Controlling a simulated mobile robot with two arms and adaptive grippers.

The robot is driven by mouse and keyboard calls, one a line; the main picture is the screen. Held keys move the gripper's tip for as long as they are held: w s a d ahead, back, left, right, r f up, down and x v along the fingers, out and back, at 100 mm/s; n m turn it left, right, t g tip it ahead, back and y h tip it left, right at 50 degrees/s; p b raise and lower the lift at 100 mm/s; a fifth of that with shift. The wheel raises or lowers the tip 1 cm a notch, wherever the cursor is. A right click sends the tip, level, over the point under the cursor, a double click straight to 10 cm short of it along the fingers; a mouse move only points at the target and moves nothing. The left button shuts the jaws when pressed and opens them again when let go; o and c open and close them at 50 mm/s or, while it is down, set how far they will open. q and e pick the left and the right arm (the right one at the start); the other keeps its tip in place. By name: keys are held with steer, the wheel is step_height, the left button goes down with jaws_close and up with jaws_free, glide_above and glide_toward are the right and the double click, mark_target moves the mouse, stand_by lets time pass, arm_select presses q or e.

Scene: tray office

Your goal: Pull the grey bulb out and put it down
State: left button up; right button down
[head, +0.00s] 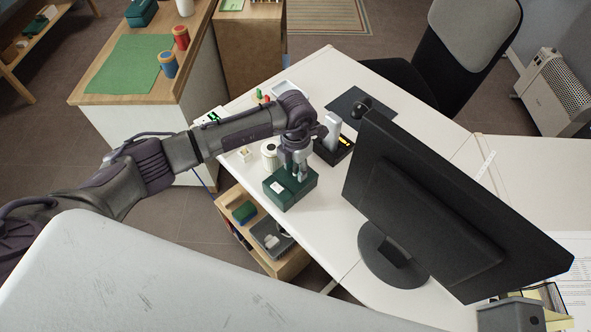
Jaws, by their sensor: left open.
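My left gripper (295,171) is open and points down over a dark green box (291,197) with a small white label, near the left edge of the white desk. Its fingertips are at the top of the box. I cannot make out a grey bulb clearly; anything between the fingers is too small and partly covered by them. My right gripper is not in view.
A black holder (335,154) with an upright pale object stands just right of the gripper. A white cylinder (269,154) stands left of it. A large black monitor (440,215) stands to the right. Some bare white desk (330,235) lies in front of the box.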

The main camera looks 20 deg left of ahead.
mark_target(296, 166)
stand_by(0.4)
arm_select(q)
jaws_close()
stand_by(0.4)
steer(key=shift+r, duration=0.1)
steer(key=shift+r+p, duration=2)
steer(key=shift+r, duration=0.95)
